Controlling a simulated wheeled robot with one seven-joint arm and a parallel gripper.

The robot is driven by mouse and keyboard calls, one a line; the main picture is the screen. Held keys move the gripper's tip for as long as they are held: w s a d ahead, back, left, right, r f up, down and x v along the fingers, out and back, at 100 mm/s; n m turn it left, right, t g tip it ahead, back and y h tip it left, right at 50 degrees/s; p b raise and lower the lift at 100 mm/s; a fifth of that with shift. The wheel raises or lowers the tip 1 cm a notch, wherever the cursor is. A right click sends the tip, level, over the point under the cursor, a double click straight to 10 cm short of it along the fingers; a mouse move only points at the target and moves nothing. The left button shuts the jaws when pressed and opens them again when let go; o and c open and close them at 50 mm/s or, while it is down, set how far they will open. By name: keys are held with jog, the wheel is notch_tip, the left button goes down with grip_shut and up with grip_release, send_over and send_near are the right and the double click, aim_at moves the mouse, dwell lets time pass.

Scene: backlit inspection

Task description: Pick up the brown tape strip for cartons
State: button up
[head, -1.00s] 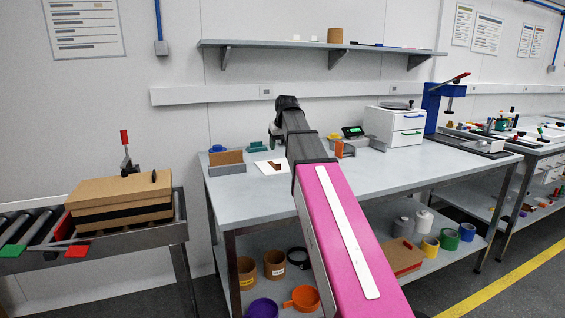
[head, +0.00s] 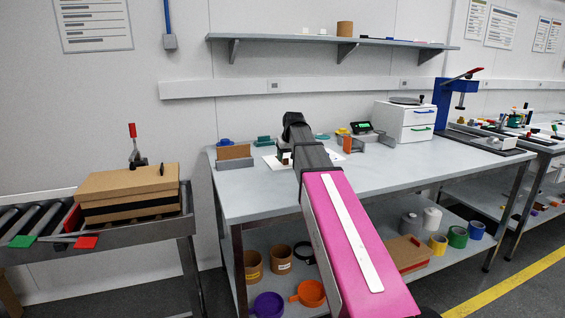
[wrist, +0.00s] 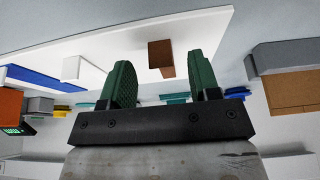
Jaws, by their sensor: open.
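The brown tape strip (wrist: 160,59) lies on a white sheet (wrist: 190,32) in the wrist view, and shows between my two green fingers. In the head view the white sheet (head: 270,163) is on the grey workbench, and my arm covers most of the strip's place. My gripper (wrist: 161,66) is open with nothing between its fingers that it touches; a gap to the strip seems to remain, its size unclear. The gripper (head: 285,158) is low over the sheet in the head view, partly hidden by my wrist.
A grey holder with a brown panel (head: 235,154) stands left of the sheet. An orange block (head: 347,144), a scale with a green display (head: 361,128) and a white drawer unit (head: 405,122) stand to the right. The bench's front left is clear.

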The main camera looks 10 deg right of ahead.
jog(key=shift+w+a+f, duration=0.1)
jog(key=shift+w+f, duration=0.2)
jog(key=shift+f, duration=0.35)
jog(key=c, duration=0.8)
jog(key=shift+r, duration=0.1)
jog(key=shift+c, duration=0.2)
jog(key=shift+r, duration=0.45)
notch_tip(320, 180, up, 4)
jog(key=shift+a+f, duration=0.1)
jog(key=shift+f, duration=0.15)
jog(key=a+r, duration=0.6)
jog(key=a, duration=0.6)
jog(key=s+a+r+n+g+y, duration=0.1)
jog(key=s+a+n, duration=0.5)
jog(key=a, duration=0.8)
jog(key=s+a+r+n+g+y, duration=0.1)
jog(key=s+a+n, duration=0.5)
jog(key=a, duration=0.7)
jog(key=s+a+r+n+g+y, duration=0.1)
jog(key=s+a+r+n+g, duration=0.2)
jog(key=a, duration=1.1)
jog(key=shift+s+a+n+y, duration=0.35)
jog(key=shift+s+n, duration=1.15)
jog(key=shift+s, duration=0.8)
